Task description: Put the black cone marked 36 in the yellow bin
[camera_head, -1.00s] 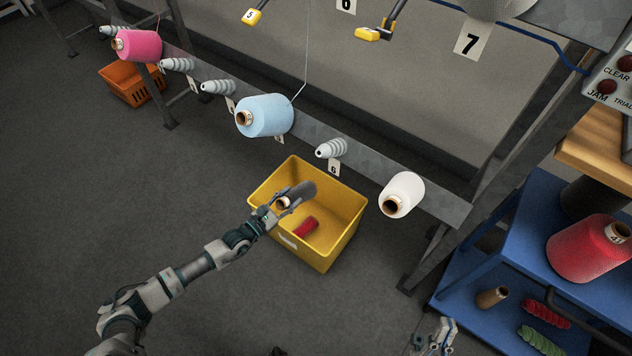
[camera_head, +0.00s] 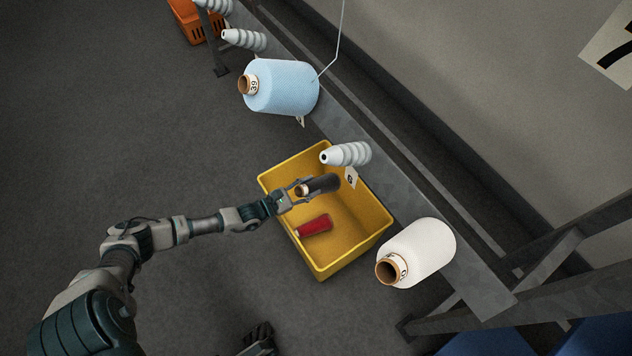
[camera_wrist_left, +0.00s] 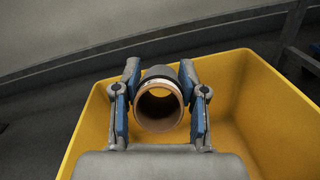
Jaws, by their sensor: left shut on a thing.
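The black cone (camera_head: 323,183) is a dark, slim cone with a brown tube end; no number is legible on it. My left gripper (camera_head: 300,190) is shut on it near the tube end, over the opening of the yellow bin (camera_head: 361,243). In the left wrist view the cone's open brown end (camera_wrist_left: 159,108) faces the camera between the two blue-padded fingers (camera_wrist_left: 160,100), with the yellow bin (camera_wrist_left: 245,75) below and around it. A red cone (camera_head: 314,226) lies inside the bin. My right gripper (camera_head: 258,340) is partly in view at the bottom edge; its jaws are unclear.
A grey rail (camera_head: 385,190) runs past the bin's far side. It bears a light blue cone (camera_head: 285,88), empty ribbed grey holders (camera_head: 348,154) and a white cone (camera_head: 425,250) close to the bin's right. An orange basket (camera_head: 197,22) stands far back. Floor on the left is clear.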

